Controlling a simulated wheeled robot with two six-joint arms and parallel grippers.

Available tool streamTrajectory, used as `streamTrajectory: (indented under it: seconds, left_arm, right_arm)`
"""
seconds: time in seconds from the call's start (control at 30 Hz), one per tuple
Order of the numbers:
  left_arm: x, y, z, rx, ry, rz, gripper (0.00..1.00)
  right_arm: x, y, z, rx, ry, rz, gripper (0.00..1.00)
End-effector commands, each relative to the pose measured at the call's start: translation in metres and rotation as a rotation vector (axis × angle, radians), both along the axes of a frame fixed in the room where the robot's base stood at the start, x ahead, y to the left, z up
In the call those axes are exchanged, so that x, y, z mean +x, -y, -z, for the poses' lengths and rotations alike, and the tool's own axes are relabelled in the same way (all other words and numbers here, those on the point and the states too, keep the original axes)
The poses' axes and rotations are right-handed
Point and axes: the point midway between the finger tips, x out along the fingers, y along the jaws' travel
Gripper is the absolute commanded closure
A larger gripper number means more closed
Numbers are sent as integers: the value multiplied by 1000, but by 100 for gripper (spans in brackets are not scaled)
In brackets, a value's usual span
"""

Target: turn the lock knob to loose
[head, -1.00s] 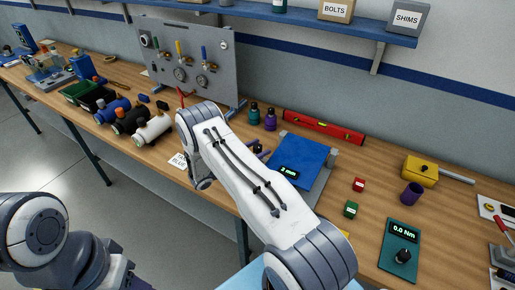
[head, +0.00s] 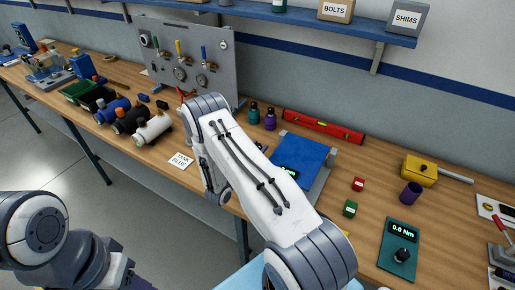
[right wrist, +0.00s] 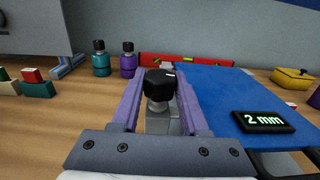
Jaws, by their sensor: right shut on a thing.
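The lock knob (right wrist: 160,84) is black and round with a small white mark on its top. It sits on a grey metal post beside the left edge of the blue plate (right wrist: 215,98), which also shows in the head view (head: 298,158). A black display (right wrist: 264,121) on the plate reads "2 mm". My right gripper (right wrist: 160,90) has its purple fingers on both sides of the knob and is shut on it. In the head view my right arm hides most of this gripper and the knob. My left arm is at the lower left; its fingers cannot be made out.
Teal and purple bottles (right wrist: 101,60) and a red level (right wrist: 190,60) stand behind the plate. A green torque pad (head: 398,248) reading "0.0 Nm", a purple cup (head: 411,194) and a yellow tool (head: 420,170) are to the right. A gauge panel (head: 190,60) stands at the back left.

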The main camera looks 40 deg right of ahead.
Motion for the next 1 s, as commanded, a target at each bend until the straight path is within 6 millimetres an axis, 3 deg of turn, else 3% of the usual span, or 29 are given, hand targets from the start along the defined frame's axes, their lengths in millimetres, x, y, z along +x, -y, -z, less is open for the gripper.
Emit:
streamTrajectory:
  seconds: [0.5, 1.0]
  left_arm:
    - [0, 0, 10, 0, 0, -2, 50]
    - [0, 0, 12, 0, 0, -2, 50]
  right_arm:
    - [-2, 1, 0, -2, 2, -354, 100]
    - [0, 1, -1, -4, 4, -437, 100]
